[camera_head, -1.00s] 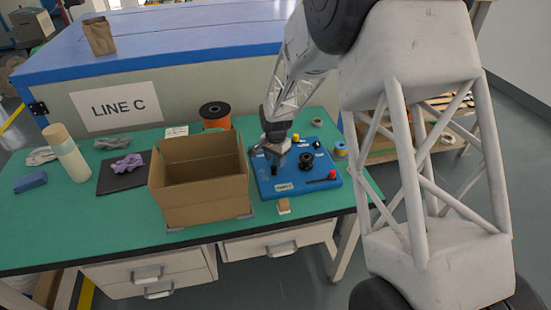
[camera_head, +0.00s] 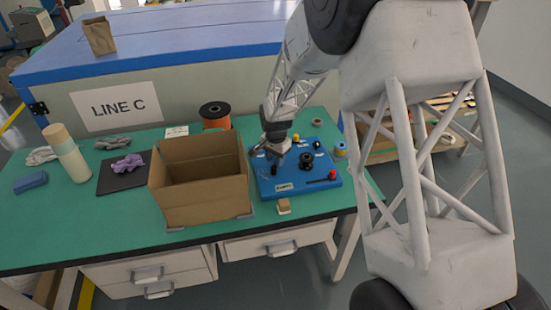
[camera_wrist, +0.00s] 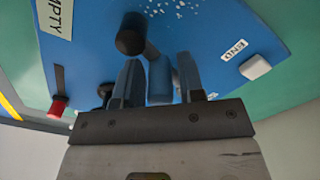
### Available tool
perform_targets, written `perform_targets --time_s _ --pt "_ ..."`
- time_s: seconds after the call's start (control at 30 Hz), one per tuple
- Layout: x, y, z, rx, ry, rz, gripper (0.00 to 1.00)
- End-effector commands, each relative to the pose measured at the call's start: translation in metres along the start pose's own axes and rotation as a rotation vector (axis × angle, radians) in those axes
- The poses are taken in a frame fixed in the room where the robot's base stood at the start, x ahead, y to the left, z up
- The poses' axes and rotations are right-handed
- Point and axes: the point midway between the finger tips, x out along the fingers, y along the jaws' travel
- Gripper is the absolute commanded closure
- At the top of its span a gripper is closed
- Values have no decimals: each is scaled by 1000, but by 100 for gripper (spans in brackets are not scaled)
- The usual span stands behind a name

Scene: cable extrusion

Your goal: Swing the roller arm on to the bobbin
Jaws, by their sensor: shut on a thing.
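The blue device board (camera_head: 285,187) lies on the green bench right of the box. A black bobbin (camera_head: 306,162) stands near its middle. My gripper (camera_head: 277,158) is over the board's left part, left of the bobbin. In the wrist view, my gripper (camera_wrist: 160,82) is shut on a blue-grey post (camera_wrist: 159,80). This post seems to belong to the roller arm, whose short dark bar (camera_wrist: 151,52) runs to a dark round cylinder (camera_wrist: 130,36). A dark round part (camera_wrist: 105,91) is half hidden behind the left finger.
An open cardboard box (camera_head: 205,200) stands close left of my gripper. On the board are a red knob (camera_head: 332,174), a yellow knob (camera_head: 296,137) and a black knob (camera_head: 317,145). An orange spool (camera_head: 215,115) stands behind the box. A small tan block (camera_head: 284,206) lies in front of the board.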

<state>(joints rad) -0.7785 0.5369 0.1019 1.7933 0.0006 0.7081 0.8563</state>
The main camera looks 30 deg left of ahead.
Motion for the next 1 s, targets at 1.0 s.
perform_targets --time_s 1.0 --pt "2 25 -20 -505 -3 4 100"
